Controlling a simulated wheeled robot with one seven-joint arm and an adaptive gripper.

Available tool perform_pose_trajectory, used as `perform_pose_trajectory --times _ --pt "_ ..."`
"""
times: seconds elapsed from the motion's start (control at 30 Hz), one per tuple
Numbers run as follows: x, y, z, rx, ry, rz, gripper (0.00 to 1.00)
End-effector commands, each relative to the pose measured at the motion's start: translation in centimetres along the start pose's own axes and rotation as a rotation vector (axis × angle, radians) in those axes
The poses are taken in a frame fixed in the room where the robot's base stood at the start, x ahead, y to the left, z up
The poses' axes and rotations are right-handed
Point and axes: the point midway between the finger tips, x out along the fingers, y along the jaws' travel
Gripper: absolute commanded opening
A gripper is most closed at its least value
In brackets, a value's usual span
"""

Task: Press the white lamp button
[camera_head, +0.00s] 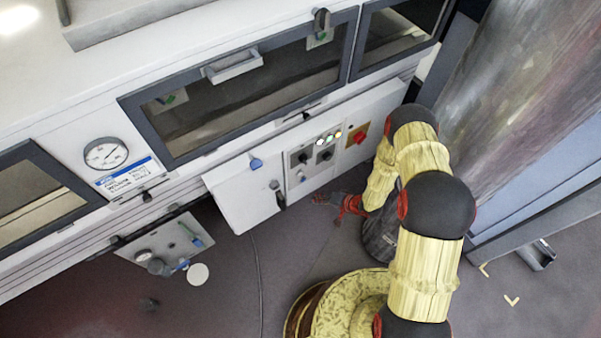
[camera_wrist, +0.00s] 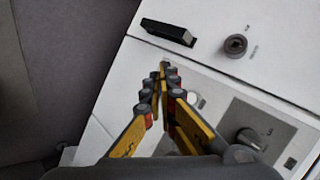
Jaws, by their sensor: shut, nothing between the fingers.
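A small pale round button (camera_wrist: 195,100), which looks like the white lamp button, sits on the white panel in the wrist view, partly hidden behind my right finger. My gripper (camera_wrist: 165,72) is shut and empty, its fingertips to the upper left of that button. I cannot tell whether the tips touch the panel. In the head view my gripper (camera_head: 319,199) is low in front of the control panel (camera_head: 325,171). A small pale spot (camera_head: 301,175) on that panel may be the same button, but it is too small to be sure.
A dark rotary knob (camera_wrist: 249,138) on a grey plate, a key-like switch (camera_wrist: 236,44) and a black handle (camera_wrist: 168,32) are near my gripper. A red switch (camera_head: 360,133) on yellow is at the panel's right. A blue-handled white door (camera_head: 240,194) is left.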

Motion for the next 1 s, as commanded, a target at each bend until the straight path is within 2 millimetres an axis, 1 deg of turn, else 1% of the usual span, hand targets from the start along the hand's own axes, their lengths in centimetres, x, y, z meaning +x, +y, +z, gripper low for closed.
perform_pose_trajectory --times 0.03,0.13,0.57,0.67,1.0 --pt "0.0 -0.3 -0.2 0.022 0.006 -0.013 0.0" --pt "0.0 -0.4 -0.2 0.048 0.008 -0.014 0.0" --pt "0.2 -0.5 -0.4 0.05 0.007 -0.011 0.0" --pt "0.8 -0.8 -0.8 0.049 0.008 -0.011 0.0" --pt "3.8 -2.9 -3.1 0.047 0.007 -0.011 0.0"
